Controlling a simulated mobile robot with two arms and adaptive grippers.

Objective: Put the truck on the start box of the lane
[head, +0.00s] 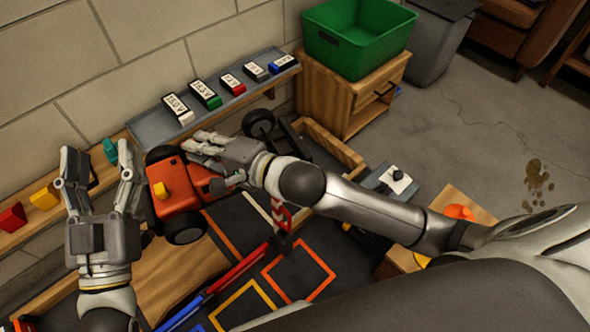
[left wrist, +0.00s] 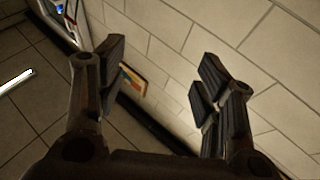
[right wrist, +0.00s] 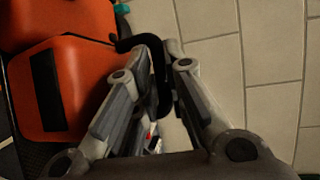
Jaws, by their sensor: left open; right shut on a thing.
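An orange truck (head: 178,205) with black wheels and a small yellow part is at the centre left of the head view, above the wooden bench. My right gripper (head: 205,165) is shut on it, and the right wrist view shows a black bar (right wrist: 164,88) of the truck between its fingers. The truck's orange body (right wrist: 80,85) fills the left of that view. My left gripper (head: 99,165) is open and empty, left of the truck. On the dark lane mat are an orange-outlined box (head: 317,257) and a yellow-outlined box (head: 233,291). I cannot tell which is the start box.
A red and blue divider (head: 238,268) runs beside the outlined boxes. A wall ledge holds several labelled blocks (head: 206,94). A green bin (head: 355,40) stands on a wooden cabinet (head: 335,100). Red and yellow blocks (head: 45,197) sit at the far left.

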